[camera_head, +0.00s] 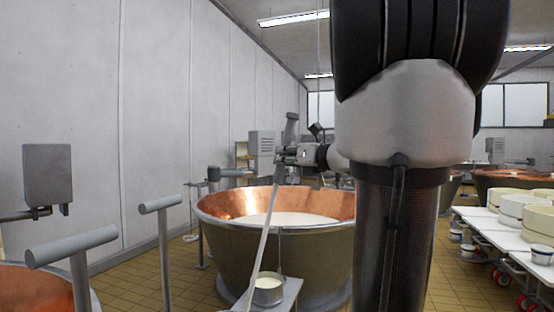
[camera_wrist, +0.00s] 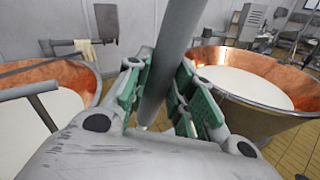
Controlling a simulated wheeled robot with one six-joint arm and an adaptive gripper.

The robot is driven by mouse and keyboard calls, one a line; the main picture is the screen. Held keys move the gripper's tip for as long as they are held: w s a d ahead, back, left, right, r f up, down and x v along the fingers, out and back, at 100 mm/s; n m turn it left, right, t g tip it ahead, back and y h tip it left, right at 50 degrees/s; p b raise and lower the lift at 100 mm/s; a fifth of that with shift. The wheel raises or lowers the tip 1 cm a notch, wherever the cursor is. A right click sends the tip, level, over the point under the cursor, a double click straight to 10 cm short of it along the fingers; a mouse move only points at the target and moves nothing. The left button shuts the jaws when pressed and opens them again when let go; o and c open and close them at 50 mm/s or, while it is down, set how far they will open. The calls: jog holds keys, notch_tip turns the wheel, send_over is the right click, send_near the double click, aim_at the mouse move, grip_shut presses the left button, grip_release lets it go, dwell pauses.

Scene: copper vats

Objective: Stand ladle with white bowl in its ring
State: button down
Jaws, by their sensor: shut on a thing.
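My gripper (camera_head: 290,155) is shut on a long pale grey ladle handle (camera_head: 264,235), over the near side of the middle copper vat. The handle slants down to the left and runs to the bottom edge of the head view. In the wrist view my gripper's green-padded fingers (camera_wrist: 165,95) close around the handle (camera_wrist: 178,45), which passes up between them. The ladle's white bowl is not visible in either view. I cannot make out the ring for it. A small metal pot (camera_head: 268,296) with white contents stands on a pale ledge below the handle.
The middle copper vat (camera_head: 235,238) holds white liquid; it also shows in the wrist view (camera_wrist: 262,122). Another copper vat (camera_head: 40,290) stands at lower left, beside grey T-shaped posts (camera_head: 160,204). White tables (camera_head: 500,232) with round moulds stand at right. Tiled floor shows between vats.

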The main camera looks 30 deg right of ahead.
jog(key=s+r, duration=0.1)
jog(key=s, duration=1)
jog(key=shift+s, duration=0.4)
jog(key=shift+r, duration=0.15)
